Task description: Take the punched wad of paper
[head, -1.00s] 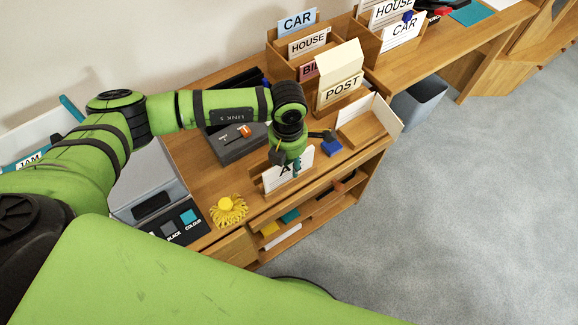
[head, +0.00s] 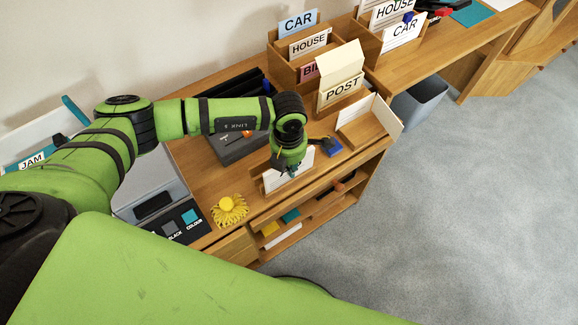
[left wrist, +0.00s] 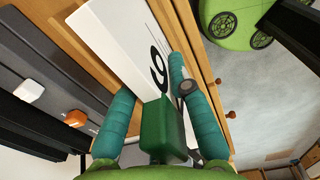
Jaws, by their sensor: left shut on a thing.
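The wad of paper (head: 273,182) is white, with black print on its face, and stands upright in a wooden holder near the desk's front edge. My left gripper (head: 290,172) is over it, pointing down, and hides part of its top and print. In the left wrist view the wad (left wrist: 120,40) runs up between my teal fingers (left wrist: 148,92), which are shut on it. Whether it has punched holes cannot be seen. My right gripper is in neither view.
A grey device (head: 230,150) lies behind my left gripper, and a small blue block (head: 333,150) is to its right. A yellow tasselled thing (head: 229,210) lies to the left. Card racks (head: 283,62) stand behind. Grey floor (head: 460,210) is clear at the right.

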